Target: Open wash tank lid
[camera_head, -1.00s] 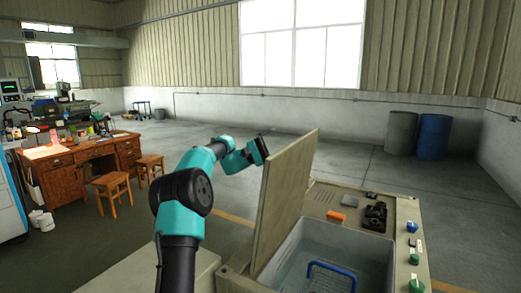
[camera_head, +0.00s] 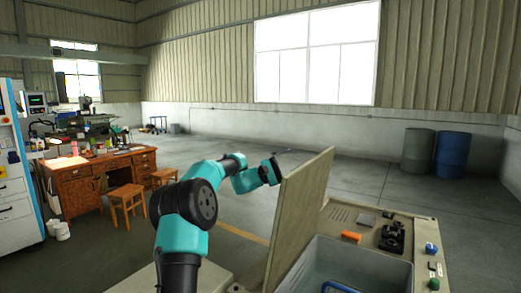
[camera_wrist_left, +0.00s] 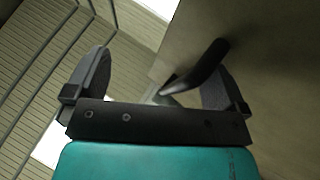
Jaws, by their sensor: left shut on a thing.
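The wash tank lid (camera_head: 303,215) is a flat beige panel standing steeply up at the left side of the tank opening. The grey wash tank (camera_head: 392,268) is uncovered, with a blue wire handle (camera_head: 341,287) partly in view inside it. My left gripper (camera_head: 272,168) is at the lid's upper outer face in the head view. In the left wrist view, a dark lid handle (camera_wrist_left: 200,67) sticks out from the lid, close to the right finger. The left gripper (camera_wrist_left: 158,78) is shut on this handle; the exact contact is hard to see. My right gripper is not in view.
An orange block (camera_head: 351,236) and dark parts (camera_head: 391,238) lie on the tank's rear deck. Green and blue knobs (camera_head: 431,248) sit at the right edge. A wooden desk (camera_head: 85,185) with stools stands far left. Barrels (camera_head: 452,155) stand far right. The floor between is clear.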

